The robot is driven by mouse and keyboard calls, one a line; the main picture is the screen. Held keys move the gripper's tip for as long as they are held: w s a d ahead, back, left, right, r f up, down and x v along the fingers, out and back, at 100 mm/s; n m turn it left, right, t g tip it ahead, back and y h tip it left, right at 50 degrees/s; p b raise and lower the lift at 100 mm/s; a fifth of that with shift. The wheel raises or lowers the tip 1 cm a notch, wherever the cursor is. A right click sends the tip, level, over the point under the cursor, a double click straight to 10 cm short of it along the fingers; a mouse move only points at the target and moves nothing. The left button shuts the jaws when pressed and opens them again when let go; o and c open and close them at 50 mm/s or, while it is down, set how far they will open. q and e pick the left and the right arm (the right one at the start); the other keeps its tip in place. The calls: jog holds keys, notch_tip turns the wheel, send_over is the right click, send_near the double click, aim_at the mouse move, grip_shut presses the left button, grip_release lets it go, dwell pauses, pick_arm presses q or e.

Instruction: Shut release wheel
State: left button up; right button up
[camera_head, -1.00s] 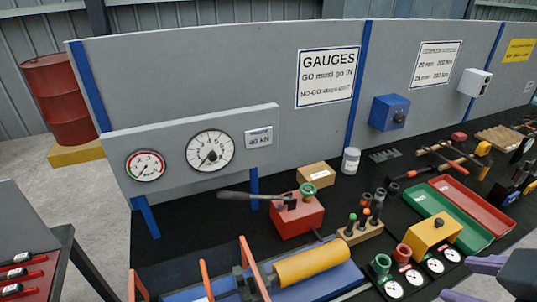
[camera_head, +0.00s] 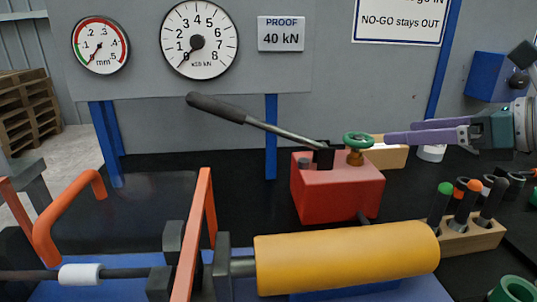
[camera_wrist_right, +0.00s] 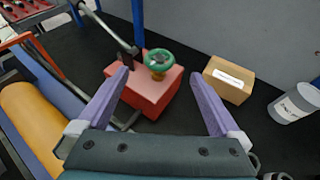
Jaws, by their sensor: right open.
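The release wheel (camera_head: 358,141) is a small green handwheel on a brass stem on top of the red pump box (camera_head: 338,190). It also shows in the right wrist view (camera_wrist_right: 160,60), between and beyond my fingers. My right gripper (camera_head: 388,138) comes in from the right with purple fingers, just right of the wheel in the head view. In the right wrist view the gripper (camera_wrist_right: 165,95) is open and empty, its fingers spread wide. My left gripper is not in view.
The pump's lever (camera_head: 250,120) slants up to the left from the box. A yellow cylinder (camera_head: 345,257) lies in front. A wooden block with several tools (camera_head: 468,235) stands right. The pressure gauge (camera_head: 199,40) is on the panel.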

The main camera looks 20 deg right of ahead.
aim_at(362, 138)
jog(key=shift+n, duration=0.3)
jog(key=x, duration=1)
jog(key=shift+f, duration=0.3)
